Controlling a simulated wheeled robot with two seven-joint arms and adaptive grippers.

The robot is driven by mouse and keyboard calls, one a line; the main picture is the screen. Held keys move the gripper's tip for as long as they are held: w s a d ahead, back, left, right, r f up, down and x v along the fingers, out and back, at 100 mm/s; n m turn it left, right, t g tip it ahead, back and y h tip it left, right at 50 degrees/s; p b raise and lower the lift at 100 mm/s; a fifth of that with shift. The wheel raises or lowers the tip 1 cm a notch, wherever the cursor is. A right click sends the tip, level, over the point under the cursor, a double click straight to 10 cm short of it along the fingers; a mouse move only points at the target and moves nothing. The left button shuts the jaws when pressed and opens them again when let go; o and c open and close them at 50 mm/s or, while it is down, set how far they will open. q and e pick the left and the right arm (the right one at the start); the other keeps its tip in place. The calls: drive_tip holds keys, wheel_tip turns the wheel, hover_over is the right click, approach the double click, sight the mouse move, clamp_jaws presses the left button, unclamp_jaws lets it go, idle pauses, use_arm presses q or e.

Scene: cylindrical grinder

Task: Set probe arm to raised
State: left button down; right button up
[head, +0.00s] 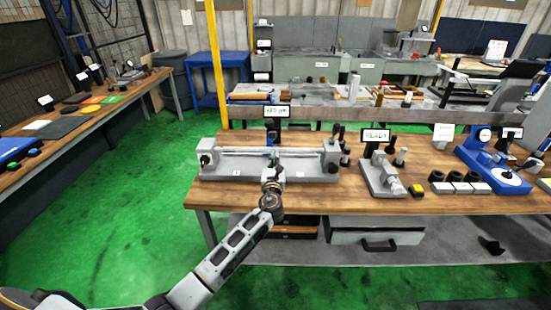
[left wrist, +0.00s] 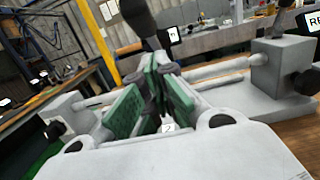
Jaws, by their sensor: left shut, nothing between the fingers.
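The bench gauge (head: 240,163) is a long grey base with an end block at each side and a rail between them. My left gripper (head: 273,162) is at the middle of this gauge, over its front side, and is shut and empty. In the left wrist view its green-padded fingers (left wrist: 162,70) come together at the tips. A dark rounded handle on a stem (left wrist: 138,14) stands just beyond the fingertips there; whether they touch it is unclear. I cannot tell for sure which part is the probe arm; the gripper hides the gauge's middle. My right gripper is not in view.
A small display (head: 277,111) stands behind the gauge. A grey fixture (head: 383,177) with a READY display (head: 376,135) stands to its right, then a blue gauge stand (head: 490,165). The wooden bench top (head: 300,199) is clear along its front edge.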

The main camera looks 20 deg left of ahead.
use_arm(q)
drive_tip(key=s+d+r, duration=0.2)
drive_tip(key=s, duration=0.6)
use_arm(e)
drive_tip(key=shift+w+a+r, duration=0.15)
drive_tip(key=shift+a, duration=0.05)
use_arm(q)
drive_tip(key=shift+s+d, duration=0.1)
idle(0.4)
drive_tip(key=shift+f, duration=0.1)
